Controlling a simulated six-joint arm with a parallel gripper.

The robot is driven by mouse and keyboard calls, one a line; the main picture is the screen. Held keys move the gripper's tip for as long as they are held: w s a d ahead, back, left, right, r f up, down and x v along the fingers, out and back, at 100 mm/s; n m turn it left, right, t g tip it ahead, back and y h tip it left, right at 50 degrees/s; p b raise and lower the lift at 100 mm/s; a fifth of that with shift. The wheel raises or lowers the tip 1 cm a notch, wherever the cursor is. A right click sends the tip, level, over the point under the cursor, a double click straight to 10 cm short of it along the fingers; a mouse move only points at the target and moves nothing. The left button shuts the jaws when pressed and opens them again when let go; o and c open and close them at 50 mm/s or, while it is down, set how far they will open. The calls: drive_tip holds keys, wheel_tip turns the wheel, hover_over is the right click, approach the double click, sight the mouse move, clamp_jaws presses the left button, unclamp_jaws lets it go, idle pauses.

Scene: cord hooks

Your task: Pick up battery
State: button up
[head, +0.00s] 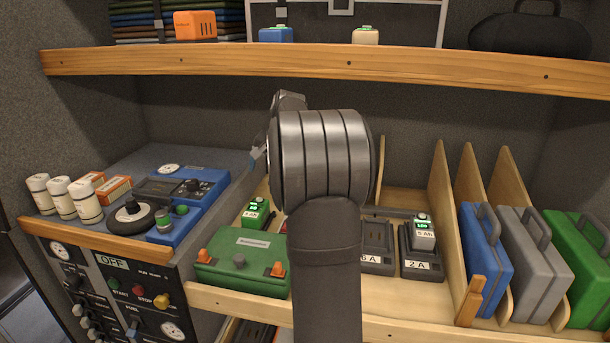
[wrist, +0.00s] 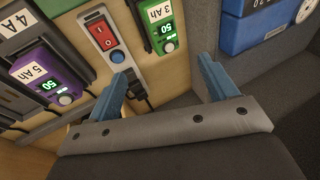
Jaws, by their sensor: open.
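Several batteries are in view, and the task does not say which one. A green battery marked 3 Ah (wrist: 166,30) with a lit 50 display is at the top of the wrist view; a green battery (head: 256,214) also shows in the head view, left of my arm. A purple 5 Ah battery (wrist: 46,76) is at the left of the wrist view. A pale battery (head: 423,233) sits on the 2 A charger (head: 424,264). My gripper (wrist: 160,62) is open and empty, its blue fingers apart, below the green battery in the wrist view. My arm hides most of it in the head view.
A red rocker switch (wrist: 103,38) is close to the left finger. A large green battery box (head: 241,262) stands at the shelf front. Wooden dividers (head: 440,195) and cases stand right. A blue battery (head: 276,36) and a beige one (head: 366,37) are on the upper shelf.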

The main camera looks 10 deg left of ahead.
drive_tip(key=t+h, duration=0.2)
drive_tip(key=h, duration=0.2)
approach(255, 208)
drive_tip(key=x, duration=0.5)
drive_tip(key=shift+w+d+f, duration=0.2)
drive_tip(key=shift+w+d, duration=0.05)
drive_tip(key=shift+w, duration=0.15)
drive_tip(key=shift+s+a+x, duration=0.15)
drive_tip(key=shift+x, duration=1.2)
drive_tip(key=shift+s+a+x, duration=0.1)
drive_tip(key=shift+x, duration=1.2)
drive_tip(key=c, duration=1.4)
drive_tip(key=shift+r, duration=0.1)
